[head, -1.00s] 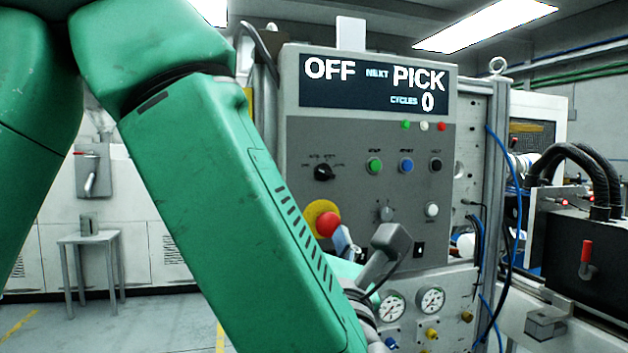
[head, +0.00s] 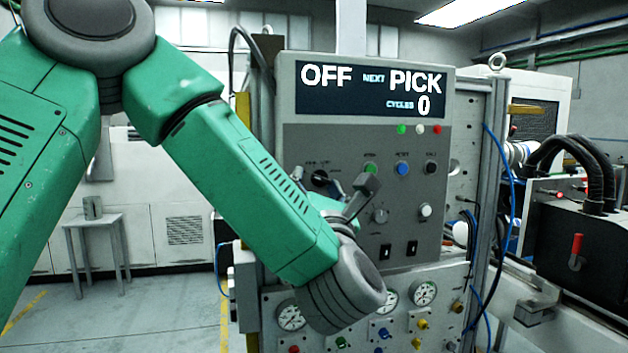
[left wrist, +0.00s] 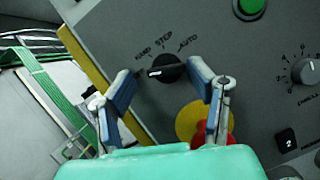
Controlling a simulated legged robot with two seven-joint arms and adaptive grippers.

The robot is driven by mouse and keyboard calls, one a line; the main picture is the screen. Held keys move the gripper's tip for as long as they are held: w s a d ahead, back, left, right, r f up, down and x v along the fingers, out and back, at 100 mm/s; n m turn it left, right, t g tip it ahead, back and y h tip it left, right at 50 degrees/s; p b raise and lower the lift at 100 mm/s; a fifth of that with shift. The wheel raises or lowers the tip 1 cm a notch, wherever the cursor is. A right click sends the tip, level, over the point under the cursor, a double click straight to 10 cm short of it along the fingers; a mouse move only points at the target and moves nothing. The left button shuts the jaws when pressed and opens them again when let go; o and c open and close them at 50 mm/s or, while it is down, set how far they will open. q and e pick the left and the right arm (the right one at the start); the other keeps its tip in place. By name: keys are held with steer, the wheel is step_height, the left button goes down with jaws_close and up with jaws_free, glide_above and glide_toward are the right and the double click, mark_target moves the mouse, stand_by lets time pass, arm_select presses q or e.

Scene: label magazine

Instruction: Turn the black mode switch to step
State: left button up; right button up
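The black mode switch (left wrist: 167,69) sits on the grey control panel, below the labels HAND, STEP and AUTO. Its white pointer mark faces left, below HAND and away from STEP. In the head view the switch (head: 320,178) shows just above my left forearm. My left gripper (left wrist: 160,68) is open, with one blue-padded finger on each side of the switch; I cannot tell whether either touches it. In the head view the gripper is mostly hidden behind my arm. My right gripper is in neither view. The display (head: 371,90) reads OFF, NEXT PICK, CYCLES 0.
A red emergency button (left wrist: 212,130) on a yellow disc sits close below the right finger. A green button (left wrist: 250,6) and a grey dial (left wrist: 305,71) are to the right. Gauges (head: 291,316) and valves lie below the panel. Free floor lies left of the machine.

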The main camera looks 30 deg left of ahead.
arm_select(q)
steer(key=d, duration=0.2)
steer(key=shift+w+d+r, duration=0.1)
steer(key=shift+w+d, duration=0.2)
steer(key=shift+w, duration=0.05)
steer(key=shift+s+d, duration=0.1)
steer(key=shift+d, duration=0.05)
steer(key=c, duration=0.3)
steer(key=shift+s+a+r, duration=0.1)
steer(key=shift+s+a, duration=0.1)
steer(key=shift+a, duration=0.05)
steer(key=c, duration=0.7)
steer(key=shift+s+a, duration=0.2)
steer(key=shift+a, duration=0.25)
steer(key=shift+c, duration=0.6)
steer(key=shift+w+a+f, duration=0.2)
steer(key=shift+a+f, duration=0.05)
steer(key=shift+a, duration=0.1)
steer(key=shift+d, duration=0.1)
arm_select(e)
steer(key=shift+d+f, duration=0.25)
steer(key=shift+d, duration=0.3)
